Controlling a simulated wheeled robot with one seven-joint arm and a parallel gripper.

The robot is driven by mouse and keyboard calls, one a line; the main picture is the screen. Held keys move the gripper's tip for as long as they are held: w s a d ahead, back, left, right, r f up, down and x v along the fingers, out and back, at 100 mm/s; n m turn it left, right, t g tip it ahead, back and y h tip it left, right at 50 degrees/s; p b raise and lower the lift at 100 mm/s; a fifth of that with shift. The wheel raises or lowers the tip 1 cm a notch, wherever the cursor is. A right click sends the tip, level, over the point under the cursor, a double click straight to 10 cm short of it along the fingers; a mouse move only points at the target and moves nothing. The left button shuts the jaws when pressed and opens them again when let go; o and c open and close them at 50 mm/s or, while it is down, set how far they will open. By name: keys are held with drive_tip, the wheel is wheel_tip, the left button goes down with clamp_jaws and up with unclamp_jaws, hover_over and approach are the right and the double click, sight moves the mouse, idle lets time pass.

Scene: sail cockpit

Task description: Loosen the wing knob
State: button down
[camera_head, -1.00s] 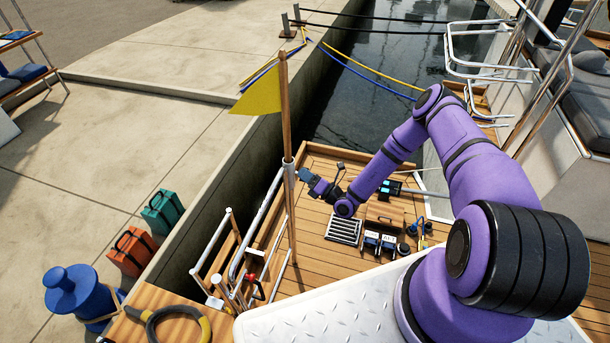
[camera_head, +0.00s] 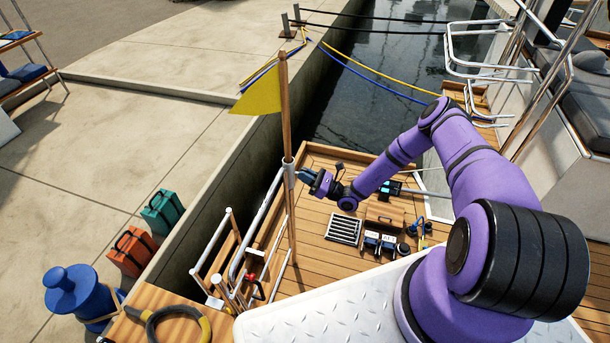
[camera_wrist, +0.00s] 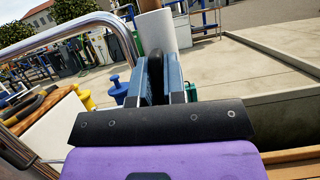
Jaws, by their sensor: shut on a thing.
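A wooden flagpole (camera_head: 284,110) with a yellow flag (camera_head: 257,97) stands upright in a pale metal socket (camera_head: 289,177) at the deck's corner. The socket shows as a white cylinder in the wrist view (camera_wrist: 157,30). The wing knob (camera_wrist: 156,68) appears as a dark upright piece in front of it. My gripper (camera_wrist: 158,66) has blue fingers on either side of the knob and is shut on it. In the head view my gripper (camera_head: 305,175) reaches the right side of the socket. The knob's threaded part is hidden.
Curved metal rails (camera_head: 240,255) stand left of the pole. A dark grate (camera_head: 344,229) and a wooden box (camera_head: 384,217) lie on the deck to the right. The dock (camera_head: 130,130) lies beyond a narrow gap of water.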

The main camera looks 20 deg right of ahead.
drive_tip(key=shift+n+g, duration=0.4)
drive_tip(key=shift+n, duration=0.3)
drive_tip(key=c, duration=1.2)
unclamp_jaws()
drive_tip(key=v, duration=1)
drive_tip(key=shift+s+d+f, duration=0.1)
drive_tip(key=shift+d+f, duration=0.2)
